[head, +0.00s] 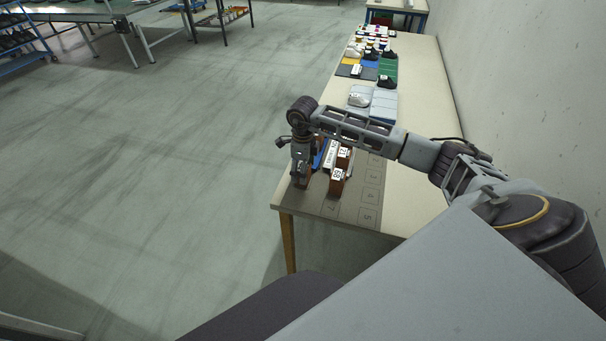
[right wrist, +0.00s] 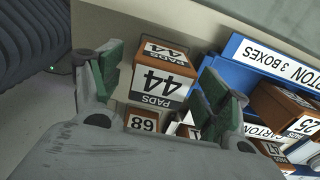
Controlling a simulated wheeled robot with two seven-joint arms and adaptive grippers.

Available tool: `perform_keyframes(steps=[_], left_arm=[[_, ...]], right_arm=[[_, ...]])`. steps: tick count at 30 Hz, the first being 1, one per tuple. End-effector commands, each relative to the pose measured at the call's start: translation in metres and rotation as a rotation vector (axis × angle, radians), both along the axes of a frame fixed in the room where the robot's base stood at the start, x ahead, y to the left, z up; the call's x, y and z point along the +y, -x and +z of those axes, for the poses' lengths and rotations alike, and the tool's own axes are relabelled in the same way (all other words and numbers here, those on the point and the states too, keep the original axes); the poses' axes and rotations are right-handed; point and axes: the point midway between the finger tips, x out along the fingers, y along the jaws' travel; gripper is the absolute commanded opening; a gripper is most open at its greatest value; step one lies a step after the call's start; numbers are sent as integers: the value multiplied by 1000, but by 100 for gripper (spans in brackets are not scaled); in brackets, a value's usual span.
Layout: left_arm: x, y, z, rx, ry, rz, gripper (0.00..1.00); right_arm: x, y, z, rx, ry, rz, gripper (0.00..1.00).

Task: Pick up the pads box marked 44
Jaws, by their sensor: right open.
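The pads box marked 44 (right wrist: 160,76) is orange-brown with white and black labels. In the right wrist view it lies between the two green-padded fingers of my open right gripper (right wrist: 160,88), with visible gaps on both sides. In the head view my right gripper (head: 301,167) points down over the table's near left edge. It mostly hides the box there. My left gripper is not in view.
A box reading 68 or 89 (right wrist: 142,123) stands close by. A blue carton (right wrist: 231,80) labelled "CARTON 3 BOXES" holds other brown boxes (right wrist: 283,103). The numbered grey mat (head: 349,211) has bare squares in front. Shoes (head: 359,99) and coloured pads lie farther along the table.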

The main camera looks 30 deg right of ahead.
Motion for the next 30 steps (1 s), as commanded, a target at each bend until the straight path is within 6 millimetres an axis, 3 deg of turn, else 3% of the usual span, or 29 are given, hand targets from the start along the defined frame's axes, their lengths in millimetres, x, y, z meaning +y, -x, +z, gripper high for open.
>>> perform_keyframes(steps=[10, 22, 30], left_arm=[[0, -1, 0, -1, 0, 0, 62], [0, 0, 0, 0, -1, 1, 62], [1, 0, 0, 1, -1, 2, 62]], right_arm=[[0, 0, 0, 0, 0, 0, 76], [0, 0, 0, 0, 0, -1, 26], [0, 0, 1, 0, 0, -1, 25]])
